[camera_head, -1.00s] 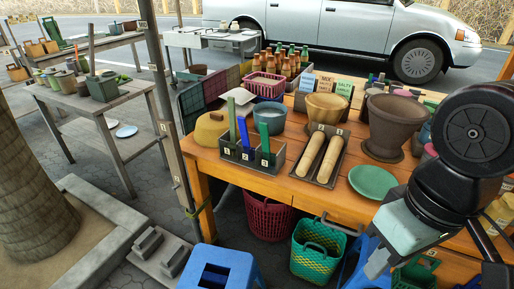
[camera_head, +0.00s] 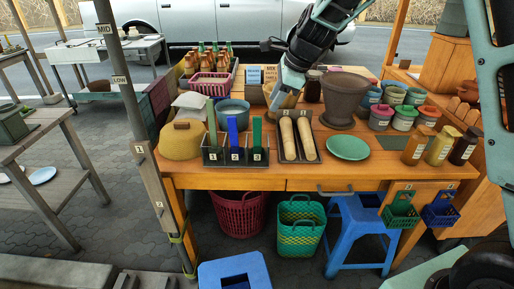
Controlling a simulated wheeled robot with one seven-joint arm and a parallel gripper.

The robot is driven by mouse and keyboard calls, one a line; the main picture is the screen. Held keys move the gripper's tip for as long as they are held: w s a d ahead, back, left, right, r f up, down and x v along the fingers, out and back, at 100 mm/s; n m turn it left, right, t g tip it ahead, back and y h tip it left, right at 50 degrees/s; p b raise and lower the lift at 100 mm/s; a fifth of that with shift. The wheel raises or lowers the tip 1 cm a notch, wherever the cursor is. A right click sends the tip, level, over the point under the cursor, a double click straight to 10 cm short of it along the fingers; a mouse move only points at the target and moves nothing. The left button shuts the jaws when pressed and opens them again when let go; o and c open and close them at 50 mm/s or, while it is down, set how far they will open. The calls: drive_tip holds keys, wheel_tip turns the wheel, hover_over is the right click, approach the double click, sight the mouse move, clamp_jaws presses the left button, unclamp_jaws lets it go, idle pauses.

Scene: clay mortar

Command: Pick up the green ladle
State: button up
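A dark rack (camera_head: 232,157) with compartments labelled 1, 2 and 3 stands at the left front of the orange table. A green flat handle (camera_head: 212,122) rises from compartment 1, a blue one (camera_head: 233,136) from compartment 2, and another green one (camera_head: 257,133) from compartment 3. Their lower ends are hidden in the rack, so I cannot tell which is the ladle. My gripper (camera_head: 283,90) hangs down over the table, to the right of the rack and farther back, in front of a tan bowl (camera_head: 269,96). Its fingertips are too small and dark to read.
Two pestles (camera_head: 297,138) lie in a tray right of the rack. A post (camera_head: 134,130) stands left. Stools are below.

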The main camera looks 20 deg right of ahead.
sight(258, 135)
drive_tip(key=p+x, duration=0.1)
drive_tip(key=x, duration=1.2)
clamp_jaws()
